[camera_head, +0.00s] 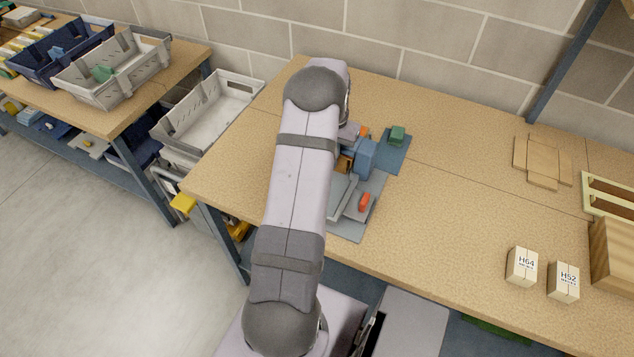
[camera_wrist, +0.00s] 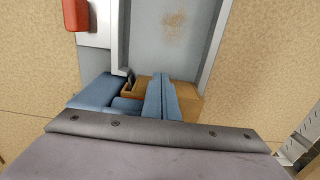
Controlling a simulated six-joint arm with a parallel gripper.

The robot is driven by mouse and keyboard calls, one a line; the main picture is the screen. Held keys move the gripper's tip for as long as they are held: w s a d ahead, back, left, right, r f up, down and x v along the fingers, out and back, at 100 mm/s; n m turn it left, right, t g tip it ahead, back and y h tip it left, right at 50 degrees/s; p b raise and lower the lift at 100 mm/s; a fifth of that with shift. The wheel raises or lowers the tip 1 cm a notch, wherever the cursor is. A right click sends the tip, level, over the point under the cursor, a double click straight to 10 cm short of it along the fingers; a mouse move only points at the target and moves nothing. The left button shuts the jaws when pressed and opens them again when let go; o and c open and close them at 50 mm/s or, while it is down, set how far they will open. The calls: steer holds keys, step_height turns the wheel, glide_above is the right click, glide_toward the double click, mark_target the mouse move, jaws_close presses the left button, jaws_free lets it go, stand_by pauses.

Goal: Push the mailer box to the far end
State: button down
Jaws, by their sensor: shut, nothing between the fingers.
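A brown cardboard box, which looks like the mailer box, shows partly in the wrist view (camera_wrist: 187,103) at the near end of a grey walled tray (camera_wrist: 122,45). A small brown part of it shows beside my arm in the head view (camera_head: 345,163). My gripper (camera_wrist: 160,78) has its blue fingers together, with nothing seen between them. They overlap the middle of the box in the wrist view; I cannot tell whether they touch it. My arm hides much of the tray and box in the head view. A red-orange part (camera_head: 364,202) sits beside the tray.
A green block (camera_head: 397,134) sits on a blue-grey plate right of my arm. Two small labelled boxes (camera_head: 522,266) (camera_head: 564,281) stand near the front edge. A flat cardboard piece (camera_head: 540,163) lies at the right. The table between is clear. A brick wall stands behind.

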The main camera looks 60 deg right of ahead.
step_height(320, 180, up, 7)
steer(key=p, duration=0.4)
stand_by(0.4)
stand_by(0.4)
steer(key=w+a+r+n+b, duration=0.15)
steer(key=w+a+n, duration=0.35)
steer(key=w+a, duration=0.6)
steer(key=w+a+r+n+b, duration=0.1)
steer(key=w+a+r+n, duration=0.45)
steer(key=a, duration=0.95)
steer(key=s+a+f+n+b, duration=0.1)
steer(key=s+a+f+n, duration=0.1)
steer(key=a, duration=0.9)
steer(key=s+a+f+n+b, duration=0.1)
steer(key=s+a+n, duration=0.4)
steer(key=a, duration=0.7)
steer(key=shift+s+a+f+n, duration=0.15)
steer(key=shift+s+f+n, duration=0.15)
steer(key=shift+f, duration=0.25)
